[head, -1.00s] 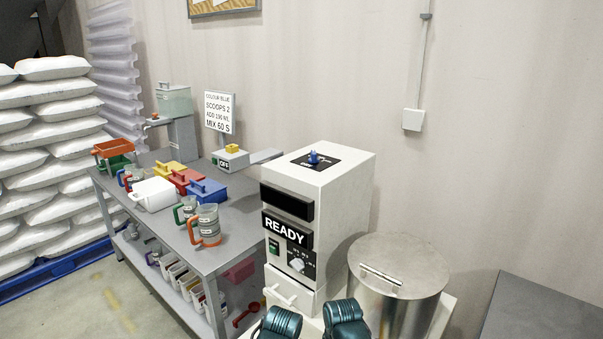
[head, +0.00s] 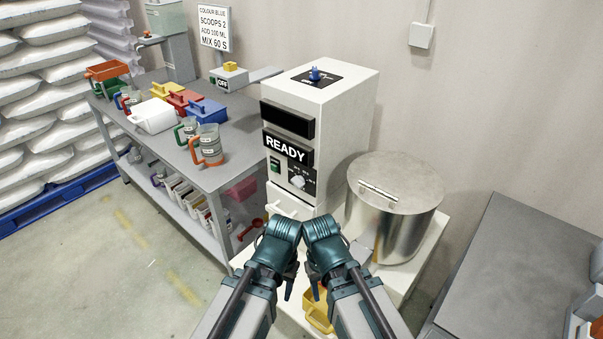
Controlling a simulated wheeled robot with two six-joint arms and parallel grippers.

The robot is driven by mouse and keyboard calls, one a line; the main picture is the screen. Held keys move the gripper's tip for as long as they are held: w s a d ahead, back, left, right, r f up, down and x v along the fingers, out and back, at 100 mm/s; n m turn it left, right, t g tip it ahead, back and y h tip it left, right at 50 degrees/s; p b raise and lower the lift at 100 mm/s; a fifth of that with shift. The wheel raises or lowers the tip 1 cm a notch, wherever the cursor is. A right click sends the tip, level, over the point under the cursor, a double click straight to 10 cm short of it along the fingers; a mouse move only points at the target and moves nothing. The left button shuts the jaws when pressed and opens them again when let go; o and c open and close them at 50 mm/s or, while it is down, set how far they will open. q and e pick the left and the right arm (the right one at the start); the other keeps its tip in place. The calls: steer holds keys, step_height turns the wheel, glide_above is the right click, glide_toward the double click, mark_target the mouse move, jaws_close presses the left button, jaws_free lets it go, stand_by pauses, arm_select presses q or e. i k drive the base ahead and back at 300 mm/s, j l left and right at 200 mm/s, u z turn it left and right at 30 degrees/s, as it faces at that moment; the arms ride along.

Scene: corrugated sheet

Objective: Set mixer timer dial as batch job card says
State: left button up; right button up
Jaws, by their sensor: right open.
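The job card (head: 213,27) stands upright at the back of the bench and reads COLOUR BLUE, SCOOPS 2, ADD 100 ML, MIX 60 S. The white mixer (head: 335,115) stands right of the bench, its display reading READY. Its pale timer dial (head: 298,183) sits low on the front, on a black plate; the marks around it are too small to read. My left gripper (head: 287,288) and right gripper (head: 314,288) are side by side below and in front of the mixer, apart from the dial. The right is open and empty; the left's fingers are mostly hidden.
A green switch (head: 275,166) is left of the dial. A metal drum (head: 395,200) stands right of the mixer. A yellow container (head: 318,310) is low behind my right arm. The bench (head: 240,140) holds jugs and coloured tubs. A grey table (head: 510,260) is at right.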

mark_target(299, 182)
steer(key=i+j, duration=0.2)
steer(key=j, duration=0.25)
steer(key=i+j+z, duration=0.1)
steer(key=j, duration=0.4)
steer(key=i+j, duration=0.3)
steer(key=j, duration=0.15)
steer(key=i+j, duration=0.15)
steer(key=j, duration=0.35)
steer(key=i+j+z, duration=0.1)
steer(key=j, duration=0.35)
steer(key=i+j, duration=0.25)
steer(key=j, duration=0.25)
steer(key=i+j+z, duration=0.1)
steer(key=j, duration=0.4)
steer(key=i+j, duration=0.25)
steer(key=j, duration=0.25)
steer(key=z, duration=1.85)
